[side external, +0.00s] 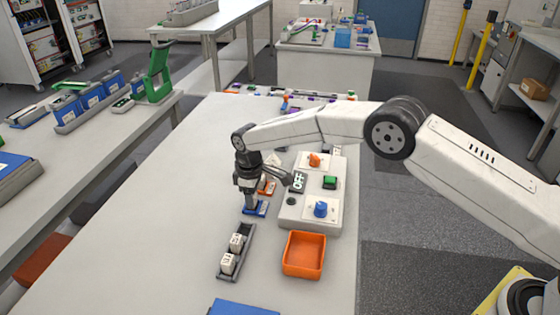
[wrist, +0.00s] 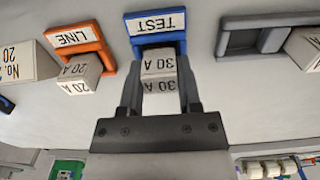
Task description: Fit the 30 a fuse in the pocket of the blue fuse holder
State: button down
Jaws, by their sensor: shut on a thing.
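My gripper (wrist: 160,98) is shut on the white 30 A fuse (wrist: 160,67), with one finger on each side of it. The blue fuse holder (wrist: 155,24), labelled TEST, is straight ahead of the fuse in the wrist view. The fuse's far end is at the mouth of the holder's pocket, between its blue side walls; how deep it sits I cannot tell. In the side view my gripper (side external: 251,203) points down over the blue holder (side external: 260,211) and hides the fuse.
An orange holder (wrist: 78,35), labelled LINE, with a 20 A fuse (wrist: 78,78) stands left of the blue one in the wrist view. A grey rack (side external: 222,272) with two white fuses, an orange tray (side external: 304,269) and a control box (side external: 290,212) reading OFF stand close by.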

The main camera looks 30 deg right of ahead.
jog(key=shift+f, duration=0.2)
dwell(0.7)
jog(key=shift+c, duration=1.1)
grip_release()
jog(key=shift+r, duration=3.9)
